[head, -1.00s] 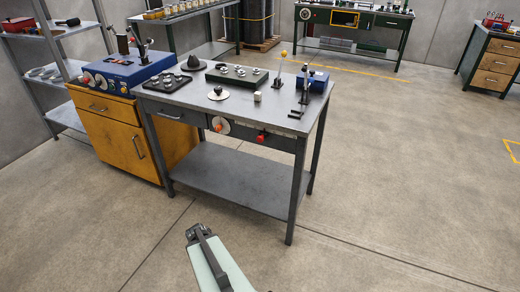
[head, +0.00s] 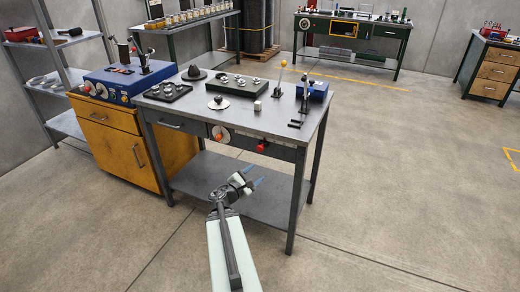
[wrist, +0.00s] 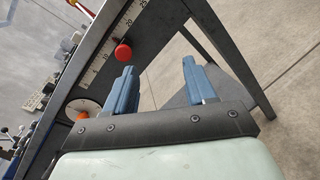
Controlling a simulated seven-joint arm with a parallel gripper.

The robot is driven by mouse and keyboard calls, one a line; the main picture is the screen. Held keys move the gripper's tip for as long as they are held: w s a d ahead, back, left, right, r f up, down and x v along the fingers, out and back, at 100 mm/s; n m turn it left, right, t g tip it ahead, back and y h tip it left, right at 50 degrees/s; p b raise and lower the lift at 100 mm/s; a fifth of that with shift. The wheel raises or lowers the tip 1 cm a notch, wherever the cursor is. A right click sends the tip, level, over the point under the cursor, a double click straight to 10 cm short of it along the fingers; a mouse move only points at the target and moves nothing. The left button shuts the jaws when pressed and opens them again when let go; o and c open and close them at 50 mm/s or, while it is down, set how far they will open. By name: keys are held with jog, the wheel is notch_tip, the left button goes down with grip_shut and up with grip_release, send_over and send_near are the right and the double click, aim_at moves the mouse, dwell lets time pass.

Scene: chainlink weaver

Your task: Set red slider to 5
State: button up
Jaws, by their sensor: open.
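The red slider knob (head: 261,147) sits on the front face of the grey workbench, right of an orange-knobbed dial. In the wrist view the red slider (wrist: 123,52) shows beside a printed scale (wrist: 106,56) running from 5 at the lower left up to 25. The knob is around the middle of the scale; I cannot tell its exact reading. My gripper (head: 256,178) is open and empty, in front of and below the slider in the head view. In the wrist view its two blue fingers (wrist: 157,70) are apart, with the knob up and left of them, not between them.
The dial (head: 218,134) is left of the slider, and also shows in the wrist view (wrist: 82,110). Above, the bench top (head: 225,118) holds a lever, a white cube and a green box. A lower shelf (head: 225,185) and bench legs lie behind my gripper. The floor in front is clear.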

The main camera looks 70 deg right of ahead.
aim_at(259, 149)
jog(key=shift+w+d+r+n+t+h, duration=0.1)
jog(key=shift+w+r+n+t+h, duration=0.35)
jog(key=shift+n, duration=1.1)
jog(key=shift+w+d+r+n+t+h, duration=0.25)
jog(key=shift+w+n+t, duration=0.5)
jog(key=shift+n, duration=0.85)
jog(key=shift+w+r+n+t+h, duration=0.1)
jog(key=shift+w+r+n+t, duration=0.3)
jog(key=shift+w+n, duration=0.8)
jog(key=shift+n, duration=0.35)
jog(key=d, duration=0.9)
jog(key=s+d, duration=0.1)
jog(key=d, duration=0.3)
jog(key=shift+d, duration=0.3)
jog(key=shift+c, duration=0.2)
jog(key=shift+w, duration=0.1)
grip_shut()
